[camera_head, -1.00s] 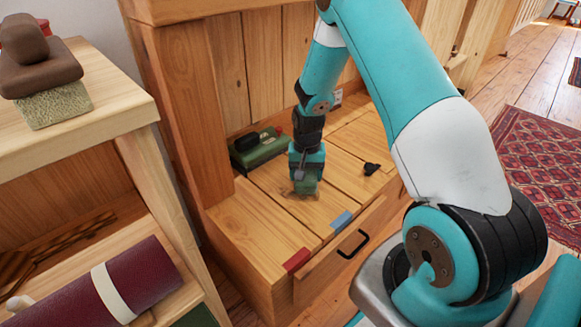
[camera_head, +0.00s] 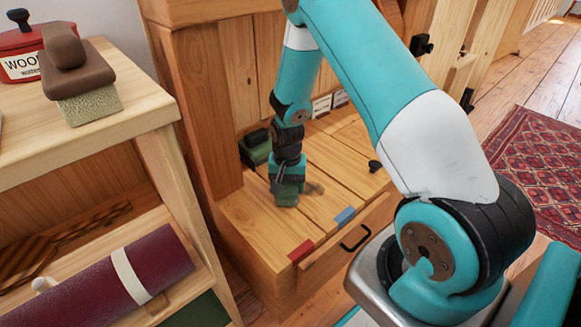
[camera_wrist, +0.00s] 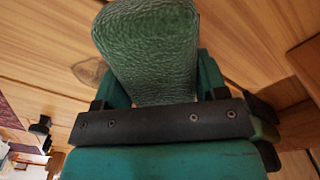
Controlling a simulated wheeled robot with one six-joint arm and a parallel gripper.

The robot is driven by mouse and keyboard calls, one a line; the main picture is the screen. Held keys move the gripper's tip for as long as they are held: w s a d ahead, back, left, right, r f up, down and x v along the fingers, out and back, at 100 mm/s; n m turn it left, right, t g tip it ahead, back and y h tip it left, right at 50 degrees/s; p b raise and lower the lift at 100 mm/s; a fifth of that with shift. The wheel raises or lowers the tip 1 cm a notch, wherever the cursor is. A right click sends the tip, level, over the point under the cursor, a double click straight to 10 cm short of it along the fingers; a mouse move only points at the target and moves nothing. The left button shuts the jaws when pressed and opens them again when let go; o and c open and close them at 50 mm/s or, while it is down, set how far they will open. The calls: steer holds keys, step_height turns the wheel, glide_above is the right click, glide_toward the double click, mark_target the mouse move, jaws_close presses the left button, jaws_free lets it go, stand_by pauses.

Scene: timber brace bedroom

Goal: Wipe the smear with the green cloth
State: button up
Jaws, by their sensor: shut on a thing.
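My gripper (camera_head: 288,182) is shut on the green cloth (camera_head: 286,199), a thick pad-like piece. The cloth is low over the wooden bench top (camera_head: 325,207); whether it touches the wood is hard to tell. A brownish smear (camera_head: 315,187) lies on the planks just right of the cloth in the head view. In the wrist view the green cloth (camera_wrist: 148,45) sticks out beyond the jaws, and the smear (camera_wrist: 88,71) shows at its left side. The part of the bench under the cloth is hidden.
A dark green item (camera_head: 256,150) stands behind the gripper at the bench's back left. A small black knob-like object (camera_head: 375,166) lies to the right. Red (camera_head: 300,250) and blue (camera_head: 345,216) strips mark the front edge. A shelf (camera_head: 150,115) with a brush stands at left.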

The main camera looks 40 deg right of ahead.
steer(key=r, duration=0.1)
steer(key=r+p, duration=0.2)
steer(key=shift+a+r, duration=0.1)
steer(key=shift+a, duration=0.15)
step_height(320, 180, up, 5)
steer(key=p, duration=0.5)
